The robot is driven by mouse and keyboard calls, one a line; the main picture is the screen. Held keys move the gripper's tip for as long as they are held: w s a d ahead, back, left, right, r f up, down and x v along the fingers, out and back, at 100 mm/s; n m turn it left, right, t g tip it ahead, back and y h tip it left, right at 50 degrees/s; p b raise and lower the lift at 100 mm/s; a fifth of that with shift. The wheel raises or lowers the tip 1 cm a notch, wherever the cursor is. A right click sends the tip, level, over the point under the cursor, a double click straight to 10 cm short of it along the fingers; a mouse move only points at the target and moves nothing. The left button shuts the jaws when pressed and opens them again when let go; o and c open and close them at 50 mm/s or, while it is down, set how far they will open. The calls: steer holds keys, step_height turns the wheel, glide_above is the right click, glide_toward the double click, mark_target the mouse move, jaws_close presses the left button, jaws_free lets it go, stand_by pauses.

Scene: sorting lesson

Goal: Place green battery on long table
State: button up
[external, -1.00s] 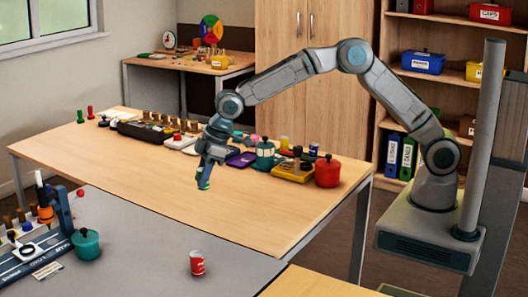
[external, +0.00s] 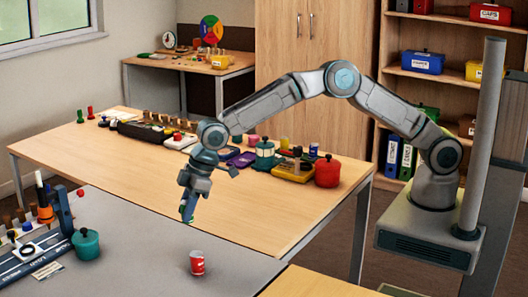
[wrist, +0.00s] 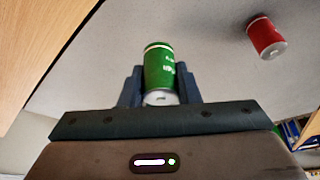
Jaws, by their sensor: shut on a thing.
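My gripper (external: 187,213) is shut on the green battery (wrist: 158,68), which sits between the two fingers in the wrist view with its silver end toward the camera. In the external view the battery is mostly hidden by the fingers, with only a bit of green showing. The gripper points down near the front edge of the long wood-topped table (external: 110,160), where that table meets the grey surface (external: 140,230). In the wrist view, grey surface lies behind the battery. The battery looks held above it; the exact height is hard to tell.
A red can (external: 197,262) stands on the grey surface; it also shows in the wrist view (wrist: 266,37). A teal pot (external: 87,243) is at the left. A red pot (external: 327,171) and several items line the wooden table's back. Its front middle is clear.

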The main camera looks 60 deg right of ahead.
steer(key=a+f, duration=0.1)
steer(key=a, duration=0.1)
steer(key=s+a+f, duration=0.1)
steer(key=shift+a+f, duration=0.15)
steer(key=shift+a, duration=0.2)
step_height(320, 180, down, 2)
steer(key=shift+a+f, duration=0.15)
steer(key=shift+f, duration=0.1)
steer(key=shift+w+f, duration=0.1)
steer(key=shift+f, duration=0.5)
steer(key=shift+f, duration=0.2)
steer(key=o, duration=1)
steer(key=shift+o, duration=0.2)
steer(key=shift+p, duration=0.3)
